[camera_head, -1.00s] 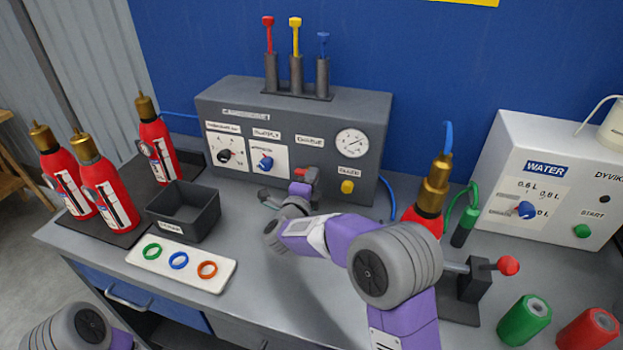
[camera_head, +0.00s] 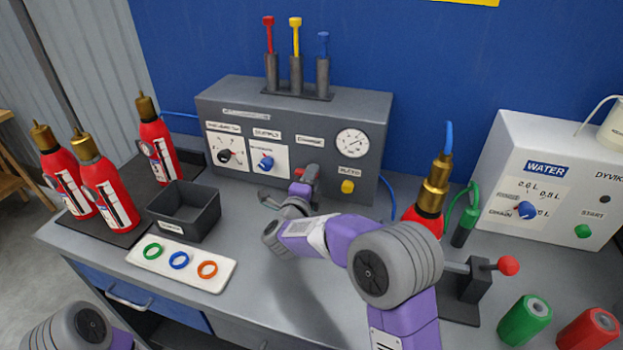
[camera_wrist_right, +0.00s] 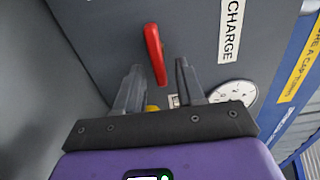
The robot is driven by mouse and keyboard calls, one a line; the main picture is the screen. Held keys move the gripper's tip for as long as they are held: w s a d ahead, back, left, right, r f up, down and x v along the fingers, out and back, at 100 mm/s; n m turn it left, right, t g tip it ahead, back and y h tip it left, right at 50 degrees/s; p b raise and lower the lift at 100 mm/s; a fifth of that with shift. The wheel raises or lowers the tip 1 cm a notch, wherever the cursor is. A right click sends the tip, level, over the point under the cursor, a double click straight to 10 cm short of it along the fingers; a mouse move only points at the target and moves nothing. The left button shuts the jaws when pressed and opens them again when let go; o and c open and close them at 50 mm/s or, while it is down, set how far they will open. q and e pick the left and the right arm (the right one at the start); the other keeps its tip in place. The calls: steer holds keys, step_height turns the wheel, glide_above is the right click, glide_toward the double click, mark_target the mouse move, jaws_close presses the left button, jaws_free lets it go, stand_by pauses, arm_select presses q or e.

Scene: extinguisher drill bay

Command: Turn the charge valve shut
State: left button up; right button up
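The charge valve is a red lever (camera_wrist_right: 154,52) on the dark grey panel, beside the CHARGE label (camera_wrist_right: 231,28) in the right wrist view. It lies roughly parallel to the label's line of text, slightly slanted. My right gripper (camera_wrist_right: 160,67) is open, one finger on either side of the lever's lower end. Gaps show between lever and fingers in this view. In the head view my right gripper (camera_head: 306,176) is at the panel's front, below the CHARGE label (camera_head: 310,139), and hides most of the lever. My left gripper is out of view; only part of my left arm shows.
The grey panel box (camera_head: 225,105) also carries two knobs, a gauge (camera_head: 352,142) and a yellow button (camera_head: 347,187). A black bin (camera_head: 183,222) and a white ring tray (camera_head: 140,258) lie left of my right arm. A red extinguisher (camera_head: 428,213) stands to its right.

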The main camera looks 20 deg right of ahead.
steer(key=p+v, duration=0.1)
steer(key=v, duration=0.6)
steer(key=shift+s+a, duration=0.15)
steer(key=shift+s, duration=0.05)
